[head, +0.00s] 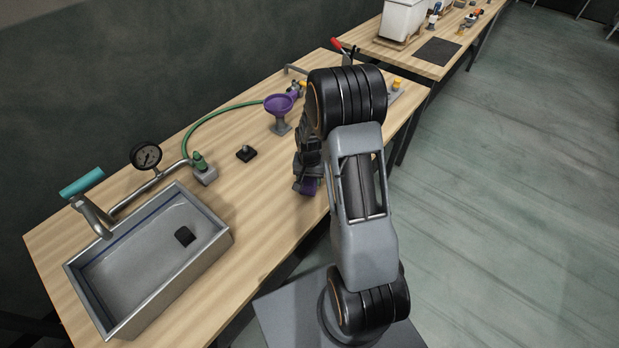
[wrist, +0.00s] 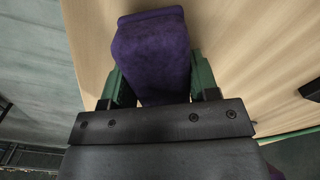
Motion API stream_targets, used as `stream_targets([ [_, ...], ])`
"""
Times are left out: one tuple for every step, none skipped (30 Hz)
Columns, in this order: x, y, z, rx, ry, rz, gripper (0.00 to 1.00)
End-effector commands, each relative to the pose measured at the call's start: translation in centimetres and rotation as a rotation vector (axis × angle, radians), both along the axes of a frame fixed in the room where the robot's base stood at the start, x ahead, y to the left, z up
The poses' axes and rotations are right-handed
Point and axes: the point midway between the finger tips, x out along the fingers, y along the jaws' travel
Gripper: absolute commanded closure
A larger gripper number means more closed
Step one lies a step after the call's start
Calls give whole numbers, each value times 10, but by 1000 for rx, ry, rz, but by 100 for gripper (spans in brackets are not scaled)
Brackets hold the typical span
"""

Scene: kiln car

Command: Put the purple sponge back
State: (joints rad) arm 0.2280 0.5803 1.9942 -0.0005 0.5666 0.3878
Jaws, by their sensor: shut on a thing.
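The purple sponge (wrist: 151,55) is a rounded block held between the green fingers of my gripper (wrist: 160,85) in the wrist view. My gripper is shut on it. In the head view the sponge (head: 309,187) shows only as a small purple patch below my gripper, near the front edge of the wooden bench; my arm hides the rest. I cannot tell whether the sponge touches the bench top.
A metal sink (head: 150,255) with a teal-handled tap (head: 88,190) is at left. Bare wood lies between sink and gripper.

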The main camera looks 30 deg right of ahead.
Motion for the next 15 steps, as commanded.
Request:
stream_targets([
  [0, 0, 0, 0, 0, 0, 64],
  [0, 0, 0, 0, 0, 0, 64],
  [0, 0, 0, 0, 0, 0, 64],
  [0, 0, -1, 0, 0, 0, 64],
  [0, 0, -1, 0, 0, 0, 64],
  [0, 0, -1, 0, 0, 0, 64],
  [0, 0, -1, 0, 0, 0, 64],
  [0, 0, -2, 0, 0, 0, 64],
  [0, 0, -2, 0, 0, 0, 64],
  [0, 0, -3, 0, 0, 0, 64],
  [0, 0, -3, 0, 0, 0, 64],
  [0, 0, -4, 0, 0, 0, 64],
  [0, 0, -4, 0, 0, 0, 64],
  [0, 0, -4, 0, 0, 0, 64],
  [0, 0, -5, 0, 0, 0, 64],
])
